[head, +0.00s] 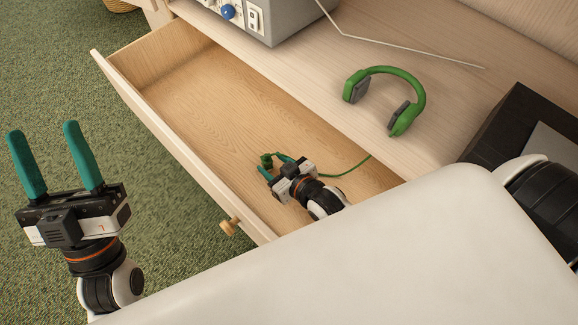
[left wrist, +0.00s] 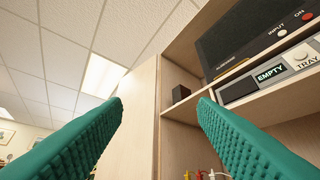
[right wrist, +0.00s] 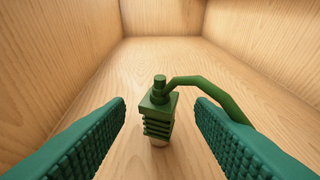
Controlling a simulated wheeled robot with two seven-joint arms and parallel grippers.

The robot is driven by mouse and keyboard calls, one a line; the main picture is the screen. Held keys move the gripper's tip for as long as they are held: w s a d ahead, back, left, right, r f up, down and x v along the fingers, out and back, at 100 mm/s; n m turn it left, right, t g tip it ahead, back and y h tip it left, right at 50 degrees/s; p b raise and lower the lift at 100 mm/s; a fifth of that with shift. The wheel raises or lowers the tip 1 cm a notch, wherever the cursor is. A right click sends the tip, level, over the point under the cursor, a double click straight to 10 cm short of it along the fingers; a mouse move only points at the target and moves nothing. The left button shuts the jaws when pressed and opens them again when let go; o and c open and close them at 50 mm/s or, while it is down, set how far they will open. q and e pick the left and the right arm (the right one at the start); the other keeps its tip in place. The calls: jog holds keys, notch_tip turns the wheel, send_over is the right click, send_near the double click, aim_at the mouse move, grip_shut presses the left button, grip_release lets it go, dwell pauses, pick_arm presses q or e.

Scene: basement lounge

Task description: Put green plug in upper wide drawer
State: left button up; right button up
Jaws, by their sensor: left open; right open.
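The green plug (head: 267,160) is inside the open wide drawer (head: 190,95), near its front wall. In the right wrist view the plug (right wrist: 158,118) lies on the wooden drawer floor between my fingers, with visible room on both sides. Its green cord (head: 349,170) runs off to the right toward the shelf edge. My right gripper (head: 276,164) is open, inside the drawer around the plug. My left gripper (head: 58,158) is open and empty, raised over the carpet outside the drawer; in the left wrist view its fingers (left wrist: 160,108) point up toward the ceiling and shelves.
Green headphones (head: 407,92) lie on the wooden top (head: 320,75) above the drawer. A grey device (head: 290,15) with knobs stands at the back. A black box (head: 515,125) is at the right. The drawer's left part is empty.

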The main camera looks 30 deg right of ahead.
jog(key=p+v, duration=0.2)
jog(key=v, duration=0.4)
jog(key=shift+r, duration=0.15)
pick_arm(q)
jog(key=w+f+g+y, duration=0.2)
jog(key=w+f+g, duration=0.3)
jog(key=f, duration=0.1)
jog(key=shift+d+f+g, duration=0.15)
jog(key=shift+f+g, duration=0.1)
jog(key=shift+g, duration=0.15)
pick_arm(e)
notch_tip(320, 180, up, 30)
jog(key=w+a+t+y, duration=0.1)
jog(key=w+a+t, duration=0.1)
jog(key=t, duration=0.6)
jog(key=shift+w+y, duration=0.3)
jog(key=shift+y, duration=0.1)
pick_arm(q)
jog(key=shift+d, duration=0.1)
